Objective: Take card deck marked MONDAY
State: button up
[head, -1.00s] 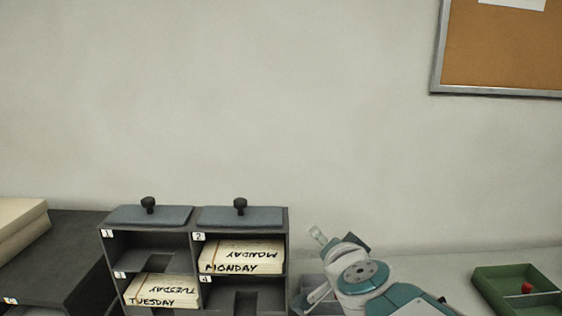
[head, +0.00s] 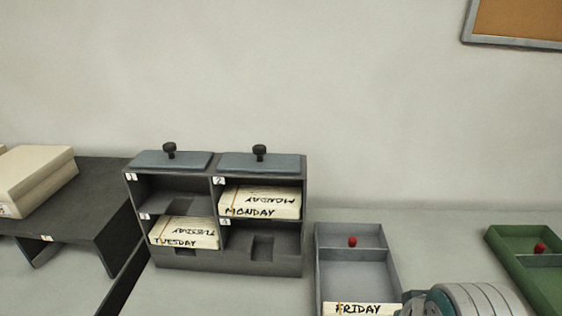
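The card deck marked MONDAY (head: 261,203) is a cream block with black lettering. It lies in the upper right compartment, labelled 2, of a dark grey rack (head: 215,262). The deck marked TUESDAY (head: 184,234) lies in the lower left compartment. The upper left and lower right compartments look empty. Part of my arm shows at the bottom right edge, but my gripper's fingers are not visible.
A grey tray (head: 388,255) with a red knob stands right of the rack, with a deck marked FRIDAY (head: 361,309) at its front. A green tray (head: 497,245) is at far right. A dark shelf (head: 100,205) with cream boxes (head: 40,178) stands left.

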aim_at(244, 201)
jog(key=k+j, duration=0.15)
jog(key=j, duration=0.2)
jog(key=k+j, duration=0.15)
jog(key=j, duration=0.25)
jog(key=k+j, duration=0.15)
jog(key=j, duration=0.2)
